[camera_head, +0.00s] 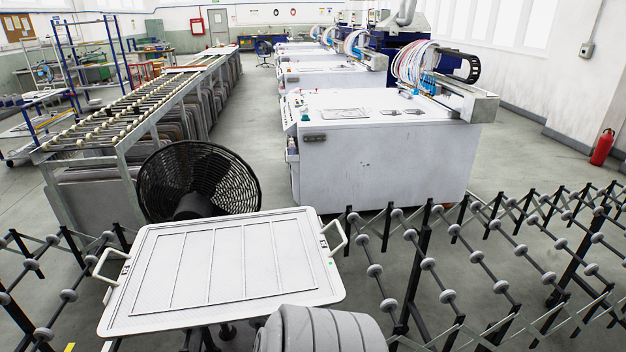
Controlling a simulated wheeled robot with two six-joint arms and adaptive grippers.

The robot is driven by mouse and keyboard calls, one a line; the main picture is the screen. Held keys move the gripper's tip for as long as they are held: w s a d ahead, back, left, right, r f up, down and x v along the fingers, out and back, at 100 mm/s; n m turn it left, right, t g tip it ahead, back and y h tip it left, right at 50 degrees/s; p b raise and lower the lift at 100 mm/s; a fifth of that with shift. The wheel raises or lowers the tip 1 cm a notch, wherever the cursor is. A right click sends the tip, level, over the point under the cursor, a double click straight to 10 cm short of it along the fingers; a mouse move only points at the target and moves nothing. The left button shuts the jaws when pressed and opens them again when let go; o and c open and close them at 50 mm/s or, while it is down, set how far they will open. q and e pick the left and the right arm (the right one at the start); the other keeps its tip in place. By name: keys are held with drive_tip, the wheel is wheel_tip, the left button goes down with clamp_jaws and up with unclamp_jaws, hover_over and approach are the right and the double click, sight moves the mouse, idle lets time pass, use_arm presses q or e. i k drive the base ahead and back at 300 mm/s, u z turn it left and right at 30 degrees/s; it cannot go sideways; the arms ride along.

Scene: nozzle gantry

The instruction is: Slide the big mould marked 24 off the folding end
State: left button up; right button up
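A big white flat mould (225,266) with raised ribs lies in the lower middle. It has a pale handle on its left side (106,267) and another on its right side (335,236). Small dark labels sit beside the handles, but I cannot read a number on them. The mould seems to rest on the folding skate-wheel conveyor, which shows on its right (449,296) and left (69,296); the support under the mould is mostly hidden. Neither of my grippers is in view, and nothing is seen holding the handles.
A grey ribbed rounded object (318,330) overlaps the mould's near edge. A black fan (198,180) stands just behind the mould. A long roller rack (135,125) is at the left, white machine cabinets (385,150) behind. A red extinguisher (602,148) stands far right.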

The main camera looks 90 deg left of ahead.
sight(201, 273)
drive_tip(key=u, duration=0.05)
drive_tip(key=i, duration=0.15)
drive_tip(key=u, duration=2)
drive_tip(key=i, duration=0.35)
drive_tip(key=u, duration=1.5)
